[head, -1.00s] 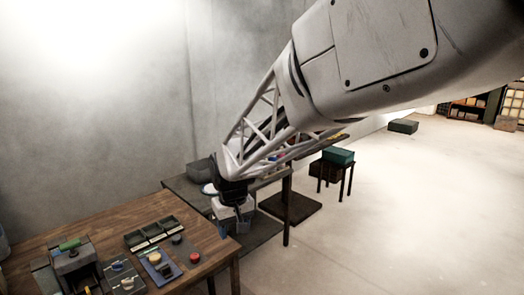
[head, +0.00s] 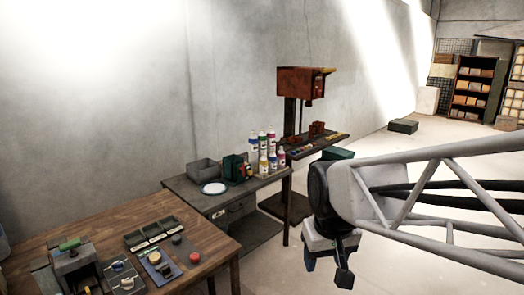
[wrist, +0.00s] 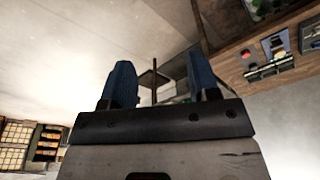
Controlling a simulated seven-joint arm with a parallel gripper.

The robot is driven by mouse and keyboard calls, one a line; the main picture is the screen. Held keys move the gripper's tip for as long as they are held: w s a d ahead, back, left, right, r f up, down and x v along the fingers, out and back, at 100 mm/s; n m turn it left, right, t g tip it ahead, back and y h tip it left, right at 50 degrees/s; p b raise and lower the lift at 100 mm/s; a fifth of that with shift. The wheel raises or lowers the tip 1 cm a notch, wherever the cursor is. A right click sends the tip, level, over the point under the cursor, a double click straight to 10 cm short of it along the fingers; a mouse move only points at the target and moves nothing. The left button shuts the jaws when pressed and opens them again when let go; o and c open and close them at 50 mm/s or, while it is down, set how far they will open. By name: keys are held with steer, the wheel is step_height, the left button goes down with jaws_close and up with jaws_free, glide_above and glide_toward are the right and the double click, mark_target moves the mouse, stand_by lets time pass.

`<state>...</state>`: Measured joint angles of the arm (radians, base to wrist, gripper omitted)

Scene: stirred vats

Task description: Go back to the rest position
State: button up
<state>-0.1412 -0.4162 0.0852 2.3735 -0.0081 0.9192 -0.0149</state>
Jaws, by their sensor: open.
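My gripper (head: 326,262) hangs at the lower right of the head view, over the open floor to the right of the tables. In the wrist view its two blue fingers (wrist: 160,85) stand apart with nothing between them. It is open and empty, clear of every table. Part of my arm crosses the right side of the head view.
A wooden table (head: 75,229) with trays and small parts is at the lower left. Behind it stands a dark table (head: 237,210) with several bottles (head: 268,150), a white plate (head: 214,188) and bins. A red machine (head: 301,82) stands farther back.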

steer(key=s+d+f+m, duration=0.1)
steer(key=s+d+m, duration=0.1)
steer(key=s+d, duration=0.4)
steer(key=s, duration=0.5)
steer(key=shift+f+t, duration=0.25)
steer(key=shift+t, duration=0.05)
